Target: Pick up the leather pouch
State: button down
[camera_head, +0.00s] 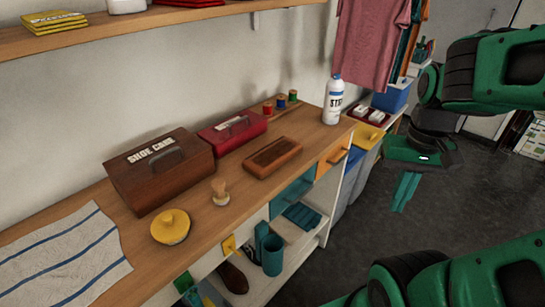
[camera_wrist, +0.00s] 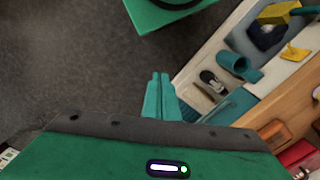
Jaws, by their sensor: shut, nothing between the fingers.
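No thing in view is plainly a leather pouch. A flat brown rectangular thing (camera_head: 273,157) with a darker top lies on the wooden counter (camera_head: 335,137); it may be the pouch, but I cannot tell it from a brush or case. A small brown thing at the lower right of the wrist view (camera_wrist: 272,132) may be the same one. My gripper (camera_head: 404,192) hangs over the dark floor, right of the counter and apart from it. Its teal fingers are together and empty in the wrist view (camera_wrist: 160,78).
Open shelves below hold teal containers (camera_head: 272,255). A pink shirt (camera_head: 371,42) hangs behind. The floor (camera_head: 390,245) is clear.

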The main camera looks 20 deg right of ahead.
aim_at(261, 164)
jog(key=u, duration=2.1)
jog(key=k, duration=1.35)
jog(key=z, duration=0.7)
jog(key=i, duration=1)
